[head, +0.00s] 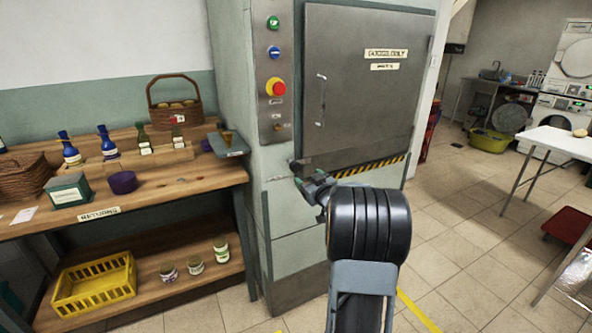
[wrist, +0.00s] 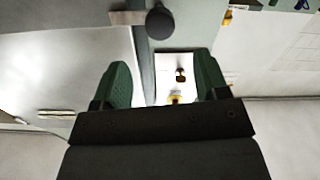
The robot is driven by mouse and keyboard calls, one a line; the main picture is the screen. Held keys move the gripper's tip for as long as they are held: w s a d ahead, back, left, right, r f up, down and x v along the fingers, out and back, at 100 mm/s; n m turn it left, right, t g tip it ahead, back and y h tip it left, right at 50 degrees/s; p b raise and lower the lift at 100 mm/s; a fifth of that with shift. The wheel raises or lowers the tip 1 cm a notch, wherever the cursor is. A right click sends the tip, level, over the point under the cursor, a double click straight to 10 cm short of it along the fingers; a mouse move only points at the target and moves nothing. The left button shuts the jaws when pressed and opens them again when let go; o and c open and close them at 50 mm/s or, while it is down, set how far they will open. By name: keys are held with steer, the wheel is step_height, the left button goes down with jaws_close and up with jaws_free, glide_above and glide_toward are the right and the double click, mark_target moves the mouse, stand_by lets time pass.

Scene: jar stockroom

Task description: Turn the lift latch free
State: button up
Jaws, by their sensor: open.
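The lift is a grey cabinet with a metal door (head: 365,75). The latch looks to be a dark round knob (wrist: 160,22) with a metal plate (wrist: 128,18) at the door's edge, in the wrist view. In the head view it seems to show as a small dark piece (head: 295,164) by the door's lower left corner. My gripper (head: 309,183) is near that corner, just below the piece. Its green fingers (wrist: 163,85) are open and empty. The knob lies beyond the fingertips, outside the gap. The head view does not show clearly whether anything touches.
Left of the door is a button panel (head: 274,75) with a red-and-yellow button (head: 276,88). The door has a vertical handle (head: 322,100). A wooden shelf (head: 185,190) with jars, bottles and baskets stands left. A white table (head: 560,143) stands right; tiled floor between is mostly clear.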

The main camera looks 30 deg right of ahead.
mark_target(296, 168)
steer(key=w, duration=0.6)
steer(key=w+d, duration=0.1)
steer(key=w, duration=0.2)
steer(key=shift+w+d, duration=0.1)
steer(key=shift+w, duration=0.05)
jaws_close()
stand_by(0.5)
